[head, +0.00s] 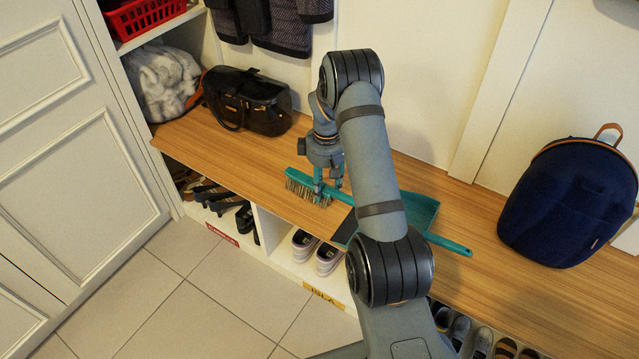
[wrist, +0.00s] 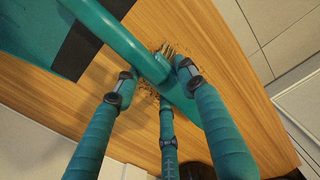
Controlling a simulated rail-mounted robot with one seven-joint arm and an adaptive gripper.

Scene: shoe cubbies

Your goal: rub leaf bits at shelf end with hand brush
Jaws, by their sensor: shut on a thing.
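The teal hand brush (head: 303,178) is held low at the shelf end, with its tan bristles down at the wooden shelf top. My gripper (head: 326,183) is shut on it near the head. In the wrist view, my gripper's fingers (wrist: 155,86) close around the brush (wrist: 132,42), and a few bristle tips show past it. Small brown leaf bits (wrist: 146,93) lie on the wood around the bristles and fingers; the brush and fingers hide part of them. I cannot make the bits out in the head view.
A teal dustpan (head: 424,212) with a dark lip lies close to the brush, partly behind my arm; it also shows in the wrist view (wrist: 28,38). A black handbag (head: 247,98) stands back left, a navy backpack (head: 566,205) right. Shoes (head: 328,256) fill the cubbies below.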

